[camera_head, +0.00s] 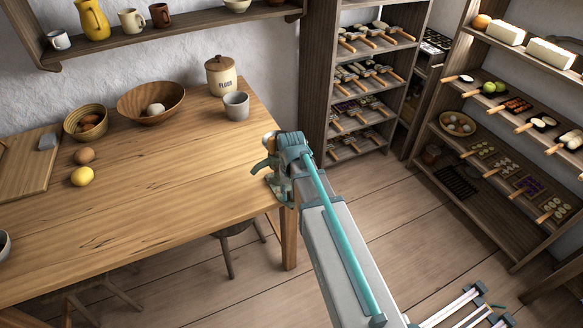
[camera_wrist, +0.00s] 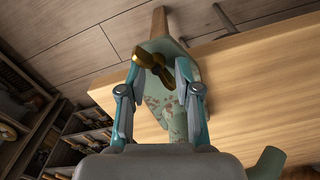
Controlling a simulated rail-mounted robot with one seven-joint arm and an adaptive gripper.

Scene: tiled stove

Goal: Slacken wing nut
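The brass wing nut (camera_wrist: 153,66) shows in the wrist view, in front of a worn green metal body (camera_wrist: 172,92) at the edge of the wooden table. My gripper (camera_wrist: 158,66) has its teal fingers spread, one on each side of the wing nut. The tips look close to its wings, but I cannot tell whether they touch it. In the head view my gripper and wrist (camera_head: 290,150) are at the table's right corner, beside the green body (camera_head: 268,166). The wing nut is hidden there.
The wooden table (camera_head: 150,215) holds a lemon (camera_head: 82,176), a wooden bowl (camera_head: 136,104), a flour jar (camera_head: 221,78) and a grey mug (camera_head: 236,107). A stool (camera_head: 237,229) stands under it. Shelves (camera_head: 312,80) with trays stand behind and right. Open floor (camera_head: 390,200) lies right of the table.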

